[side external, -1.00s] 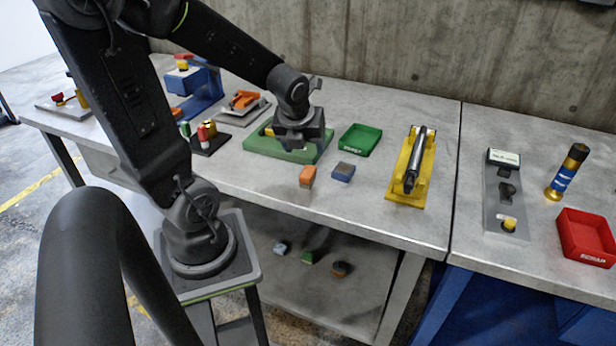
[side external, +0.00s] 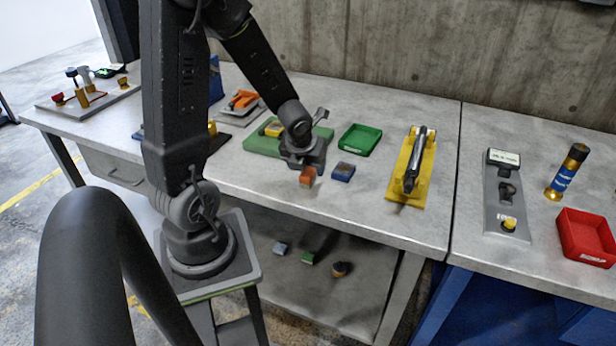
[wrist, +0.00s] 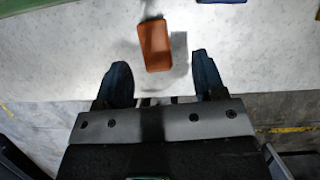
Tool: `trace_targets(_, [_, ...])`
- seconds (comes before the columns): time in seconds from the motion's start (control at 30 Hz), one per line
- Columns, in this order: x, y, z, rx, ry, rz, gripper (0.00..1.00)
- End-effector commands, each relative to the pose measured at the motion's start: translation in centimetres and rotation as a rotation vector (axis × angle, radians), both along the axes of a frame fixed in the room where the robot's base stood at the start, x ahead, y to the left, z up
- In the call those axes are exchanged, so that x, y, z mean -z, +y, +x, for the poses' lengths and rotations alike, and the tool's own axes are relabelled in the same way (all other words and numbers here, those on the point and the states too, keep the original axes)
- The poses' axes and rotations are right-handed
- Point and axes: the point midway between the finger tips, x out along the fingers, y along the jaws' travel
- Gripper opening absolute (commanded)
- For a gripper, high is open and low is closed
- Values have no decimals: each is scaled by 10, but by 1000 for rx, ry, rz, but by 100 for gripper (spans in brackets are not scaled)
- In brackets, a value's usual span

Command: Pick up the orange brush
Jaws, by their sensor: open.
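The orange brush (side external: 307,177) lies near the front edge of the table, just below my gripper (side external: 304,166) in the side view. In the wrist view the orange brush (wrist: 155,45) shows as an orange-brown block, ahead of and between the two fingers. My gripper (wrist: 160,82) is open and empty there, its fingertips apart and short of the brush. A pale part shows at the brush's far end. The gap in height between the fingers and the brush cannot be told.
A blue block (side external: 343,172) lies close to the right of the brush. A green tray (side external: 360,140), a green board (side external: 262,141) and a yellow fixture (side external: 408,170) stand nearby. Several blocks lie on the lower shelf (side external: 330,293). The table edge is close in front.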

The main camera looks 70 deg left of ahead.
Motion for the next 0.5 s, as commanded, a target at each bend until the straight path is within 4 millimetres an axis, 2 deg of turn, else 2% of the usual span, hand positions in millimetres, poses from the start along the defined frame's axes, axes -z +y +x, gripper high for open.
trace_targets(0.27, [29, 12, 4, 1, 5, -3, 64])
trace_targets(0.5, [43, 17, 9, 1, 3, 1, 64])
